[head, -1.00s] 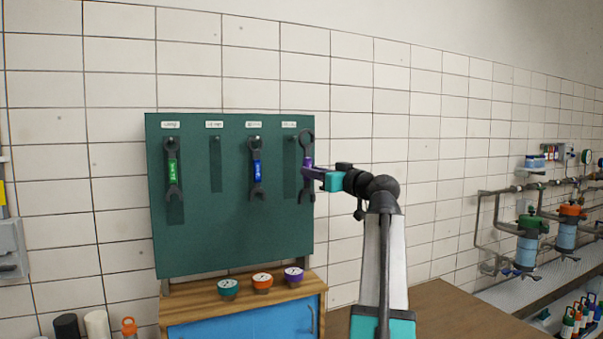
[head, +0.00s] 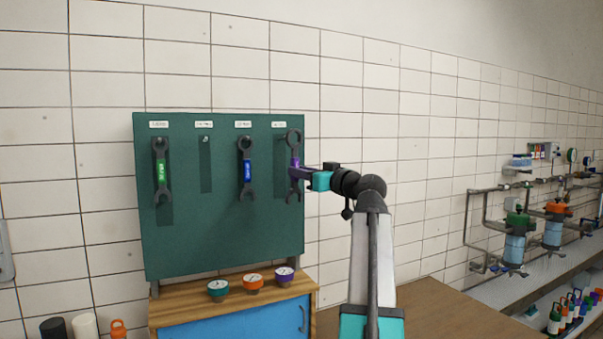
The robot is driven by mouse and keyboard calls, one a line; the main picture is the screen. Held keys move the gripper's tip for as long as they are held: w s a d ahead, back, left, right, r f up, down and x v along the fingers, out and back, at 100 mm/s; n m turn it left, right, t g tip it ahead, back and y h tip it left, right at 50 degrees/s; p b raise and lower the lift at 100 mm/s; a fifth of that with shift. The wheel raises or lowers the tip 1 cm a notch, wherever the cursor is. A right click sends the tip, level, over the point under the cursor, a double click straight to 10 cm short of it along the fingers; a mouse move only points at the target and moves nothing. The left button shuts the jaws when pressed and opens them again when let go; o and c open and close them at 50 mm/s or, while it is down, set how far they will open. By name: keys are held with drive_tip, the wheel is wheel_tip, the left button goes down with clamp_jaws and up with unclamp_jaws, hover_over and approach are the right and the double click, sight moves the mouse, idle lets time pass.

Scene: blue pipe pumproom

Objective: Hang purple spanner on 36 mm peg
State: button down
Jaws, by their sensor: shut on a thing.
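The purple spanner (head: 294,143) is upright in front of the right end of the green pegboard (head: 222,235), ring end up. My gripper (head: 297,171) is shut on its purple middle. Its ring is near the rightmost label (head: 279,125) and the dark outline below it. I cannot tell whether the ring is around a peg; the peg there is hardly visible. The label texts are too small to read, so I cannot tell which peg is 36 mm. A bare peg (head: 205,139) shows at the second position from the left.
A green spanner (head: 161,173) hangs at the far left and a blue spanner (head: 247,170) at the third position. Below, three gauges (head: 253,282) stand on a wooden top over a blue cabinet (head: 245,322). A brown table (head: 430,311) lies to the right.

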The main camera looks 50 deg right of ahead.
drive_tip(key=shift+w, duration=0.15)
drive_tip(key=w+d+f+p, duration=0.1)
drive_tip(key=w+d, duration=0.2)
drive_tip(key=w, duration=0.5)
drive_tip(key=shift+d+p, duration=0.2)
drive_tip(key=shift+p, duration=0.2)
idle(1.2)
drive_tip(key=shift+w+d+f+b, duration=0.1)
drive_tip(key=shift+w+f+b, duration=0.2)
drive_tip(key=shift+b, duration=0.65)
drive_tip(key=c, duration=1.5)
unclamp_jaws()
drive_tip(key=shift+c, duration=0.2)
drive_tip(key=shift+f, duration=0.1)
drive_tip(key=shift+s, duration=0.1)
